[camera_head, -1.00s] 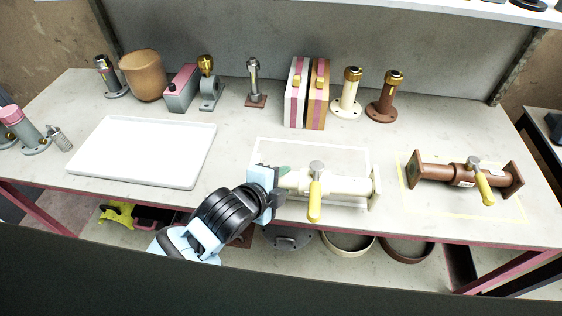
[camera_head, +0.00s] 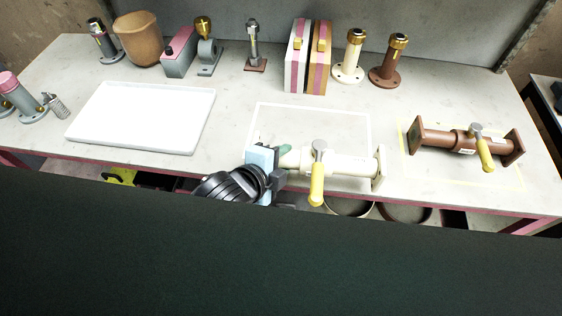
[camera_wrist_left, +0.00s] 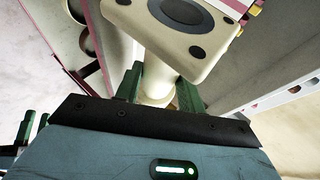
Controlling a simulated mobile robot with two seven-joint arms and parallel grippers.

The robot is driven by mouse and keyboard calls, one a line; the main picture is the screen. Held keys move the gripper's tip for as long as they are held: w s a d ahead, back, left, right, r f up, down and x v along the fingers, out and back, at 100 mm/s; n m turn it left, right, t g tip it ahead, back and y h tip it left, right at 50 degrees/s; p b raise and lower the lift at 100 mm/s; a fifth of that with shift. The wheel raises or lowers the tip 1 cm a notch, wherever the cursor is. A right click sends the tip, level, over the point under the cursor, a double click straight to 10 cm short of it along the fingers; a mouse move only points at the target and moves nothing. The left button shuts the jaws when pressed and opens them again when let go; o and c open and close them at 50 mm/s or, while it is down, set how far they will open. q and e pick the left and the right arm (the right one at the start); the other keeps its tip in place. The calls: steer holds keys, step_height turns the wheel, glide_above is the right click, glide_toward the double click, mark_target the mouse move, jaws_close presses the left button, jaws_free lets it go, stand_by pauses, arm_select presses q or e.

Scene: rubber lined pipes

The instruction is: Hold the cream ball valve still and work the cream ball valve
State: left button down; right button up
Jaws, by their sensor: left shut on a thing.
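The cream ball valve (camera_head: 346,165) lies along the front of the table inside a white outlined area, with a grey stem cap and a yellow lever (camera_head: 317,185) pointing toward the front edge. My left gripper (camera_head: 287,161) is shut on the left end of the cream valve's body. In the left wrist view the green fingers (camera_wrist_left: 160,88) sit on both sides of the cream pipe, just behind its square bolted flange (camera_wrist_left: 180,30) with a dark bore. The left flange is mostly hidden by my gripper in the head view. My right gripper is not in view.
A brown ball valve (camera_head: 462,141) with a yellow lever lies to the right in a yellow outline. A white tray (camera_head: 205,112) is at the left. Upright pipe fittings and two striped boxes (camera_head: 307,60) stand along the back. The table middle is clear.

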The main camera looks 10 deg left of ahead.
arm_select(q)
steer(key=shift+w+a+r, duration=0.1)
steer(key=shift+w+r, duration=0.15)
steer(key=shift+w, duration=0.75)
steer(key=w+a, duration=0.1)
steer(key=w, duration=1.2)
steer(key=shift+a+b, duration=0.3)
steer(key=shift+a, duration=0.1)
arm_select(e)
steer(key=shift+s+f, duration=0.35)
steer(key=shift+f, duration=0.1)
arm_select(q)
steer(key=shift+w, duration=0.1)
steer(key=shift+f, duration=0.2)
